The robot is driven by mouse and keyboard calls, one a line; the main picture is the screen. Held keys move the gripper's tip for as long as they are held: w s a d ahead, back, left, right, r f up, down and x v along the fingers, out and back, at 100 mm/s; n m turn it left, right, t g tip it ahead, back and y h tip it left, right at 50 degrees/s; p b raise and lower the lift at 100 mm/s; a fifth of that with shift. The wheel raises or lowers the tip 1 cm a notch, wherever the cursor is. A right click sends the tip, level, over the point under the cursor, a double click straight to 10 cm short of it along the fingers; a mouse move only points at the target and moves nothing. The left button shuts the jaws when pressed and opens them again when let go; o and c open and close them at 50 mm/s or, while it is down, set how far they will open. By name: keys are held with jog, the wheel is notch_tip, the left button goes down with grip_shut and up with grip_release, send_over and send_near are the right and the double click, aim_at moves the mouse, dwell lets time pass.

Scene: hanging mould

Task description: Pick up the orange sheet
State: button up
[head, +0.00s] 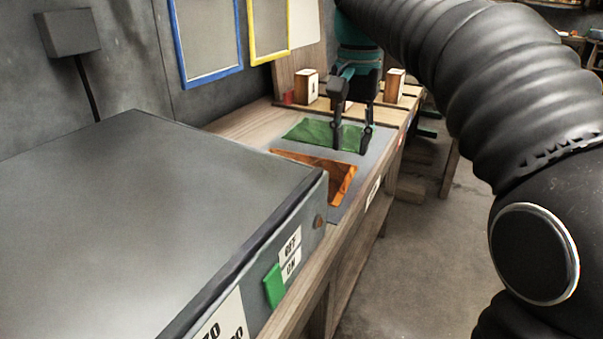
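The orange sheet (318,172) lies on the grey bench surface, just past the big grey box. Its near part is hidden behind the box. A green sheet (311,130) lies flat just beyond it. My gripper (350,146) hangs over the green sheet with its two dark fingers pointing down and spread apart. No object shows between the fingers. It is beyond the orange sheet, and I cannot tell how high the fingertips are above the bench.
The large grey box (130,210) with a green switch (273,287) fills the near left. Wooden blocks (306,86) stand at the bench's back. Blue and yellow frames (208,38) hang on the wall. Open floor (420,230) lies to the right.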

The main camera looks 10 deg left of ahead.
aim_at(350, 171)
jog(key=shift+w+d+f+b, duration=0.1)
jog(key=shift+w+f+b, duration=0.05)
jog(key=shift+f, duration=1)
jog(key=shift+w+d+f+b, duration=0.1)
jog(key=shift+w+f+b, duration=0.1)
jog(key=shift+f, duration=0.95)
jog(key=shift+w+f+b, duration=0.1)
jog(key=shift+w+f, duration=0.05)
jog(key=shift+f, duration=1)
grip_shut()
